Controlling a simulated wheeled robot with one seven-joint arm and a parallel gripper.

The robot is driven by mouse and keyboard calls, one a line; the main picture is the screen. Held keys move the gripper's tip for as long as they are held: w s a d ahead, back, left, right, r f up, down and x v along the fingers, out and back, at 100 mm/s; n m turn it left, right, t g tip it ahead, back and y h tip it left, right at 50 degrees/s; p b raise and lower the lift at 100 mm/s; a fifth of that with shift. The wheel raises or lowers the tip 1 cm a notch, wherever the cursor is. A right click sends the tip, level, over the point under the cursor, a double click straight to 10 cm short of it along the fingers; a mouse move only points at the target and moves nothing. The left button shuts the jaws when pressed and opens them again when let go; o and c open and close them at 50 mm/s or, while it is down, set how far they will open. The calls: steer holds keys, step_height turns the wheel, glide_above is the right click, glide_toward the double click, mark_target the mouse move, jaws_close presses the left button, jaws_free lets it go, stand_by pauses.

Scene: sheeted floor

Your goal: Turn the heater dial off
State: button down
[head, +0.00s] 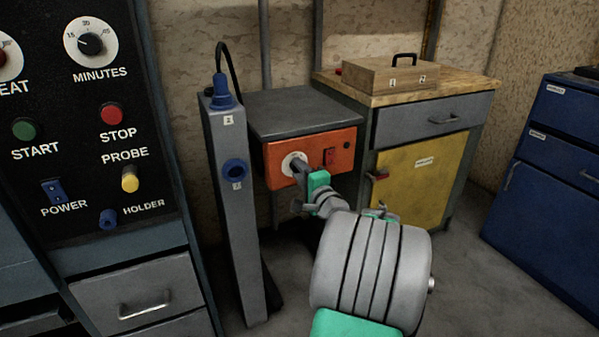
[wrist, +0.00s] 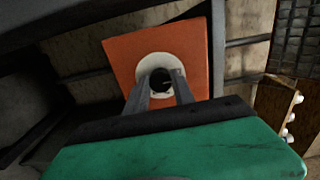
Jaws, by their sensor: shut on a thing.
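The heater is an orange-fronted box (head: 336,148) with a grey top, and its front also fills the middle of the wrist view (wrist: 120,55). Its dial is a black knob (wrist: 161,80) on a round white plate (head: 290,160) at the left of the front. My gripper (head: 297,166) reaches the dial from the front, and in the wrist view its two fingers (wrist: 160,88) stand on either side of the knob, shut on it. The fingers hide part of the dial in the head view, and its pointer setting cannot be read.
A grey post (head: 228,205) with a blue plug and blue socket stands close left of the heater. A black control panel (head: 75,120) is at far left. A cabinet with a yellow door (head: 415,185) and a blue cabinet (head: 550,150) stand right.

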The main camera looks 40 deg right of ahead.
steer(key=c, duration=1.1)
jaws_free()
steer(key=shift+o, duration=0.2)
steer(key=p+v, duration=0.1)
steer(key=v, duration=0.6)
steer(key=shift+s+p, duration=0.4)
steer(key=shift+a, duration=0.15)
